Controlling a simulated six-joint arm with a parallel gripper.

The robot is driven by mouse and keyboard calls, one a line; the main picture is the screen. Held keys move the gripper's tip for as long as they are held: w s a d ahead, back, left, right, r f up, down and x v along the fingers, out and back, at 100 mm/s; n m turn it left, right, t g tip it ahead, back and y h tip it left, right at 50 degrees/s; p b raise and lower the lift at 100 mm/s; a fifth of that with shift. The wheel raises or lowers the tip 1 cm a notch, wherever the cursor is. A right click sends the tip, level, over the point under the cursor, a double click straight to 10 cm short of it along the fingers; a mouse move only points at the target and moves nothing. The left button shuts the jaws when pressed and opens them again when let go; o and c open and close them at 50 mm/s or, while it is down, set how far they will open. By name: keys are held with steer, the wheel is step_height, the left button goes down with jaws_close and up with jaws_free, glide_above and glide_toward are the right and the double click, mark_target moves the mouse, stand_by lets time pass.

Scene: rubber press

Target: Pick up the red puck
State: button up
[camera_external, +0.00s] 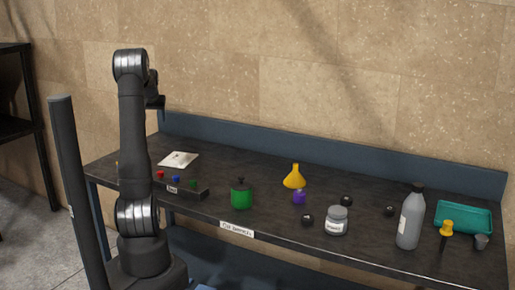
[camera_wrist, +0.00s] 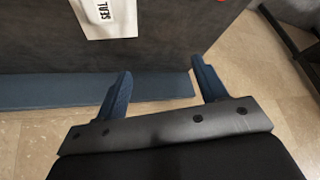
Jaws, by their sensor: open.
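The red puck (camera_external: 160,174) is small and sits at the left end of a dark holder (camera_external: 200,192) on the bench, in a row with a blue puck (camera_external: 176,179) and a green puck (camera_external: 193,183). In the wrist view only a sliver of red (camera_wrist: 222,1) shows at the top edge, probably the same puck. My gripper (camera_wrist: 160,77) is open and empty, with its two blue fingers apart. It is over the bench's back edge, away from the puck. In the external view my gripper is mostly hidden behind my arm.
A white packet lies behind the holder (camera_external: 178,159); it reads SEAL in the wrist view (camera_wrist: 108,14). A green pot (camera_external: 241,194), yellow funnel (camera_external: 294,179), jar (camera_external: 337,221), grey bottle (camera_external: 410,220) and teal tray (camera_external: 463,218) stand to the right. A blue rail (camera_external: 330,153) borders the back.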

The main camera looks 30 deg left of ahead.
steer(key=s+a+f+n+g, duration=0.1)
steer(key=s+a+f+n, duration=0.1)
steer(key=s+a, duration=0.35)
steer(key=s+a+f+n, duration=0.1)
steer(key=s+a, duration=0.1)
steer(key=a, duration=0.6)
steer(key=x, duration=1.1)
steer(key=shift+s+d+f, duration=0.1)
steer(key=shift+d+f, duration=0.1)
steer(key=shift+d, duration=0.15)
steer(key=shift+x, duration=3.15)
steer(key=shift+c, duration=0.5)
steer(key=c, duration=1)
